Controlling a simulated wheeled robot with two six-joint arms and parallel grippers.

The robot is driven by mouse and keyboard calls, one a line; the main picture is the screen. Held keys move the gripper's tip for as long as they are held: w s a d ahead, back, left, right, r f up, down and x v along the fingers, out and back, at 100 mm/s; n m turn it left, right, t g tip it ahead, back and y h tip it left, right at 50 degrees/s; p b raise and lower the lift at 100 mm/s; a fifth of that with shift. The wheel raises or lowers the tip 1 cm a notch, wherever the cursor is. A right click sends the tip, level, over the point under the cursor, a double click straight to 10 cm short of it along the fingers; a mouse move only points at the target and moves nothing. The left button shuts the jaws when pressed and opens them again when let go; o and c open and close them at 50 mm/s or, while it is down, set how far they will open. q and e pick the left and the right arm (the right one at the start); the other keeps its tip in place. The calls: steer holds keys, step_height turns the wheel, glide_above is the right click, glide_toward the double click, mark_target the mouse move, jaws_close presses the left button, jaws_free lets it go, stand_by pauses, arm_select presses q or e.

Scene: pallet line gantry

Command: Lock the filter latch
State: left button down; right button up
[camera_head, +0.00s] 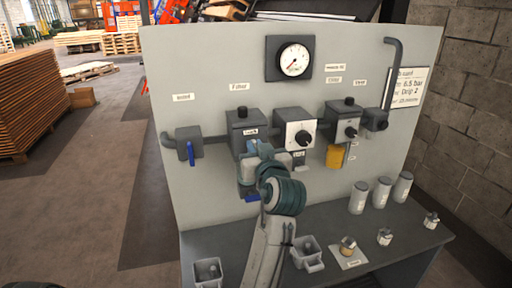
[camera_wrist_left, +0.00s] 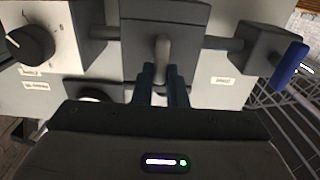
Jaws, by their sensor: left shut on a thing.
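The dark grey filter block (camera_head: 243,117) sits on the pale panel under the "Filter" label, with a small label on its front. My left gripper (camera_head: 252,147) is in front of the block's lower part and covers it in the head view. In the left wrist view the filter block (camera_wrist_left: 165,14) is at the top centre, with a grey rounded latch lever (camera_wrist_left: 163,45) on it. The fingers of my left gripper (camera_wrist_left: 161,72) are shut on the end of that lever. The lever is hidden by the gripper in the head view. My right gripper is not in view.
A blue-handled valve (camera_head: 191,153) is left of the filter, and a knob unit (camera_head: 296,130) is close on its right. A gauge (camera_head: 293,60) is above. Grey cylinders (camera_head: 358,196), cups (camera_head: 207,272) and small fittings stand on the bench below.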

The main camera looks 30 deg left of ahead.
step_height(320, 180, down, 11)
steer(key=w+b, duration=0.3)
steer(key=b, duration=0.9)
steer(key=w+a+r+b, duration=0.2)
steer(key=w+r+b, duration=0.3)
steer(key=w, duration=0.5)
arm_select(q)
steer(key=shift+s+a+f+n+b, duration=0.2)
steer(key=shift+n+b, duration=0.45)
steer(key=shift+n, duration=2.4)
steer(key=shift+s+a+f+n+b, duration=0.15)
steer(key=shift+n+b, duration=0.55)
steer(key=shift+n, duration=2.3)
steer(key=shift+s+a+f+n+b, duration=0.15)
steer(key=shift+n+b, duration=0.5)
steer(key=shift+n, duration=2.4)
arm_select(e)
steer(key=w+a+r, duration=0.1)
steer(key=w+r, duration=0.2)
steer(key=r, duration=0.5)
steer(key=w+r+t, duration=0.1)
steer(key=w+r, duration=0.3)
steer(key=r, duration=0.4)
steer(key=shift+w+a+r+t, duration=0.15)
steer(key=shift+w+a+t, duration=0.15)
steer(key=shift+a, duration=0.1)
arm_select(q)
steer(key=shift+w, duration=0.1)
